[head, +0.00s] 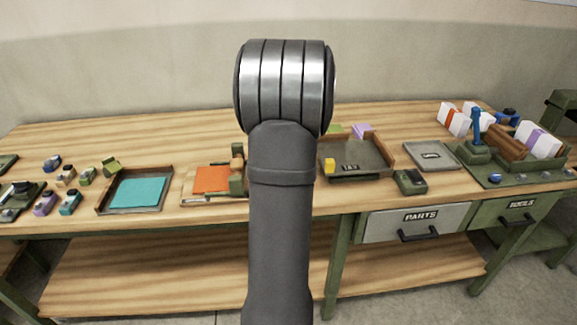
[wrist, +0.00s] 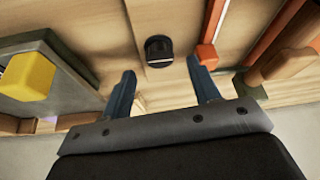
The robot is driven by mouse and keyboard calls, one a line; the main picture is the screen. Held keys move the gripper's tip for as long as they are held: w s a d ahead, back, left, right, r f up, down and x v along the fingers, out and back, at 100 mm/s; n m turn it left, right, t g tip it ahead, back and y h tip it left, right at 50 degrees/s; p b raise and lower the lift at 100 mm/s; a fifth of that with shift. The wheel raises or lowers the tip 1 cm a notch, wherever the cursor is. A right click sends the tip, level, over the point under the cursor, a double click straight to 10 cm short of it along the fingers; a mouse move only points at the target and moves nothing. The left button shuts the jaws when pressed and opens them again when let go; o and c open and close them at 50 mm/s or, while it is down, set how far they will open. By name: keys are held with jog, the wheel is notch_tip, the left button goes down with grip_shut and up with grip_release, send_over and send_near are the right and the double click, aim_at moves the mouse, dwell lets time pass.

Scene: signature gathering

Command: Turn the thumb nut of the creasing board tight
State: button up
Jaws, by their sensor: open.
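The creasing board (head: 190,199) appears to be the pale wooden board under an orange sheet (head: 212,179), left of my arm in the head view. A green and wooden piece stands at its right end, partly behind my arm. In the wrist view, a round black knob (wrist: 159,48) with a pale line across it looks like the thumb nut. My gripper (wrist: 161,69) is open, its two fingertips apart with nothing between them. The knob lies just beyond the fingertips, between their lines, apparently not touched. My arm hides the gripper and knob in the head view.
An orange-tipped bar (wrist: 206,56) lies close to the right finger. A teal-sheet tray (head: 103,207) is farther left.

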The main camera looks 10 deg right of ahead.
jog(key=shift+x, duration=1.45)
jog(key=c, duration=1)
